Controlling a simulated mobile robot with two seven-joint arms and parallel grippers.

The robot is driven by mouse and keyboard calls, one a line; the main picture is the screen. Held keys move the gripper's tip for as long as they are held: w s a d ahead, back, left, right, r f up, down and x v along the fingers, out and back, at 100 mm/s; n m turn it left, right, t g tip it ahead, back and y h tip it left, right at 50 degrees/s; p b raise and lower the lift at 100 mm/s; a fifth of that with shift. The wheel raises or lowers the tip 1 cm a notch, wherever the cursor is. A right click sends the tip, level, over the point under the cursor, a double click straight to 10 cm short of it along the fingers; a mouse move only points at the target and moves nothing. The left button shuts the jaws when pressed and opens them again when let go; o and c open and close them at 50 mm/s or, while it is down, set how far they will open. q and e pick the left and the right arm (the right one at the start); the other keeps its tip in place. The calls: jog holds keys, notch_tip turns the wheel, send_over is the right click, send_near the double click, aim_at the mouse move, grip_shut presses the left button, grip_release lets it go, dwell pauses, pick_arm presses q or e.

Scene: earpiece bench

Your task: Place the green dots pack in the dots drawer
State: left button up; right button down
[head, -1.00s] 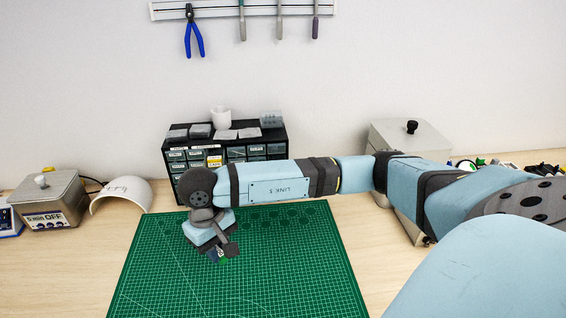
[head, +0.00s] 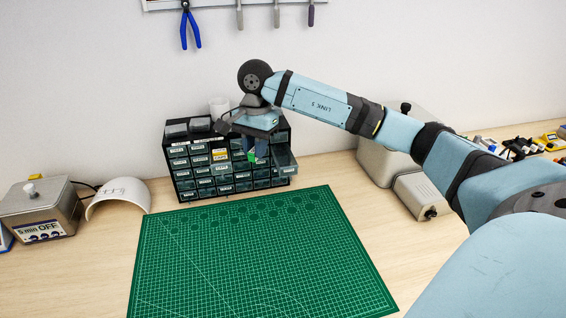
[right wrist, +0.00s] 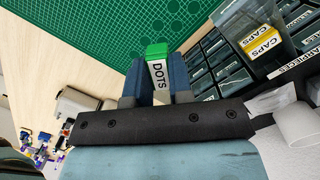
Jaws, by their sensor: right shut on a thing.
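The green dots pack (right wrist: 158,72) has a green top and a white label reading DOTS in the right wrist view. My right gripper (head: 250,152) is shut on it, with a finger on each side. In the head view the pack (head: 252,156) hangs below the gripper, in front of the drawer cabinet (head: 205,190). One drawer (head: 286,164) stands pulled out at the cabinet's right side, to the right of the pack and apart from it. I cannot read its label in the head view. My left gripper is not in view.
Cups and small trays stand on the cabinet top. The green cutting mat (head: 255,260) is clear. A grey box (head: 380,165) stands to the right and a timer device (head: 40,210) to the left.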

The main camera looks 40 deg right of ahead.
jog(key=w+d+r+m+t, duration=0.1)
jog(key=d+r+m, duration=0.8)
jog(key=d+r, duration=0.15)
jog(key=m+p, duration=0.1)
send_over(286, 159)
jog(key=s+a, duration=0.3)
notch_tip(286, 159, down, 15)
jog(key=shift+d+f, duration=0.1)
notch_tip(286, 159, down, 4)
jog(key=shift+r+p, duration=0.1)
jog(key=shift+p, duration=0.3)
jog(key=shift+f, duration=0.3)
jog(key=shift+f+b, duration=0.2)
jog(key=shift+b, duration=0.1)
jog(key=c, duration=1.3)
grip_release()
